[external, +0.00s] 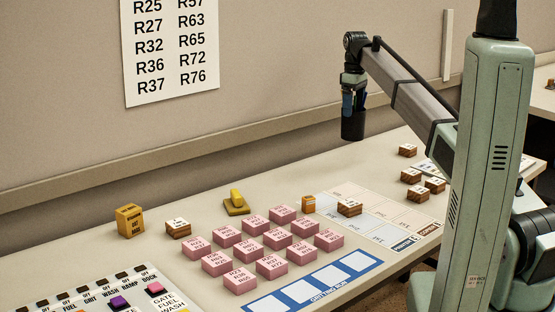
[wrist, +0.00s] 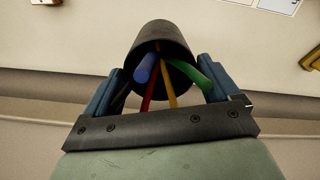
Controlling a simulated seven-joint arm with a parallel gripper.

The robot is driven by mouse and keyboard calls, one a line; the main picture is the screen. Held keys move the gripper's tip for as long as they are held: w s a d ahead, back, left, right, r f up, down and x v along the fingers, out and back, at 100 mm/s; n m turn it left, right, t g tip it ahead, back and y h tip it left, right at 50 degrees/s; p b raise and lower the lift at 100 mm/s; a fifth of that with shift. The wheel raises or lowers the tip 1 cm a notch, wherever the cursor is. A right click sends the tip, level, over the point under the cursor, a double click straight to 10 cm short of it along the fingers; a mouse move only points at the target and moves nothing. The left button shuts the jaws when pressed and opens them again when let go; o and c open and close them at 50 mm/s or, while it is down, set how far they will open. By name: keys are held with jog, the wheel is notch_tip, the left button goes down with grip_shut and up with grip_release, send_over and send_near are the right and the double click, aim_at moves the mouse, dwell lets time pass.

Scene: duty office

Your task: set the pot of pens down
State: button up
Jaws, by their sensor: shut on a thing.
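The pot of pens is a dark cylinder (external: 353,126) held in the air above the desk, well clear of its surface. My gripper (external: 354,98) is shut on it. In the wrist view the pot (wrist: 164,34) sits between the two blue fingers of my gripper (wrist: 160,80). Its open mouth faces the camera, with blue, green, red and yellow pens (wrist: 168,88) in it. The pot looks upright in the external view. Its underside is hidden.
Several pink blocks (external: 272,266) stand in rows on the desk (external: 195,265). A gridded sheet (external: 385,210) lies to their right. A yellow stapler-like thing (external: 236,204), a yellow box (external: 130,221) and wooden blocks (external: 178,228) stand nearby. A wall (external: 300,80) rises behind.

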aim_at(352, 134)
jog(key=m, duration=0.3)
jog(key=shift+w+a, duration=0.1)
jog(key=shift+w, duration=0.05)
jog(key=shift+f, duration=4.95)
jog(key=shift+f, duration=0.1)
jog(key=o, duration=0.9)
notch_tip(352, 134, up, 12)
jog(key=shift+r, duration=0.1)
